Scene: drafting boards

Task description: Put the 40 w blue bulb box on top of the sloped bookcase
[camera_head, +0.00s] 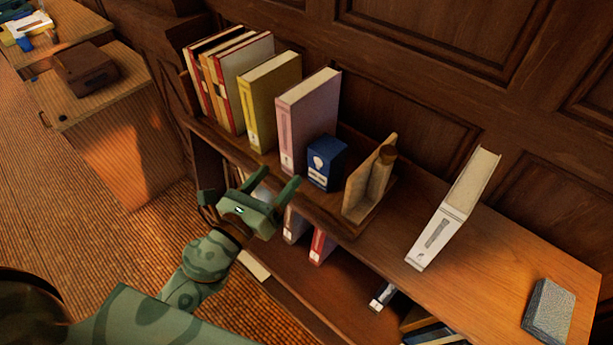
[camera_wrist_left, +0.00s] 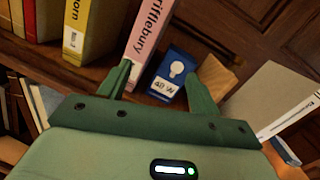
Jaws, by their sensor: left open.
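The blue bulb box (camera_head: 326,165) stands upright on the wooden ledge between a pink book and a wooden end piece. In the left wrist view the box (camera_wrist_left: 170,75) shows a white bulb picture and a "40 W" label. The wooden bookcase (camera_head: 400,205) runs along the panelled wall; its top carries books and its lower shelf holds more. I cannot tell which part is sloped. My left gripper (camera_head: 275,181) is open and empty, in front of the ledge, to the left of and below the box. In the wrist view the box shows beyond and between its fingers. My right gripper is out of view.
A pink book (camera_head: 306,115) stands close at the box's left, with yellow and red-white books beyond. The wooden end piece (camera_head: 370,182) is close at its right. A white book (camera_head: 452,210) and a grey block (camera_head: 549,310) are farther right, with bare top between them.

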